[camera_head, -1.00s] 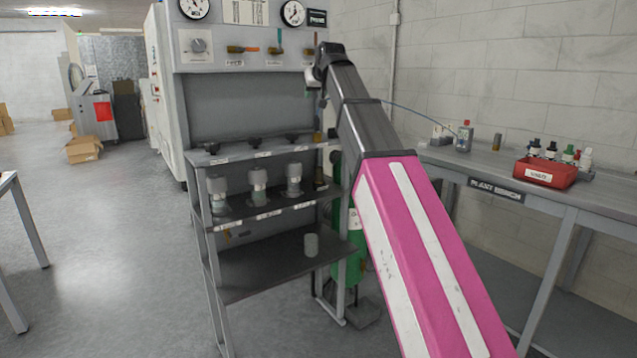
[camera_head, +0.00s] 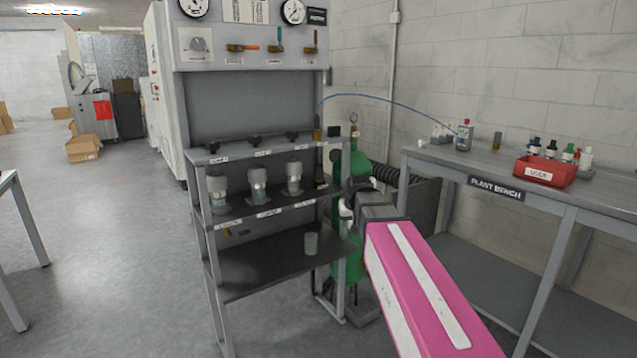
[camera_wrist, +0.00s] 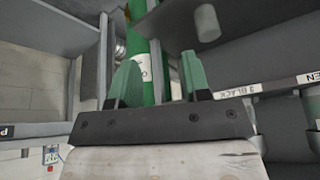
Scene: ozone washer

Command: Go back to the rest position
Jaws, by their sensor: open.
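My gripper shows in the wrist view (camera_wrist: 160,85) with its two green fingers apart and nothing between them. In the head view my pink and dark arm reaches in from the lower right, and its end is beside the right side of the shelf rack (camera_head: 211,280). The fingers themselves are hard to make out there. A green gas cylinder (camera_head: 354,262) stands behind the arm's end, and its green body also shows beyond the fingers in the wrist view (camera_wrist: 142,50).
The rack's middle shelf holds several grey-capped cups (camera_head: 258,185), and its lower shelf a small cylinder (camera_head: 311,244). The plant bench (camera_head: 480,170) on the right carries a red tray (camera_head: 545,172) of bottles. A blue hose (camera_head: 385,99) arches between rack and bench. Floor (camera_head: 110,240) at left is clear.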

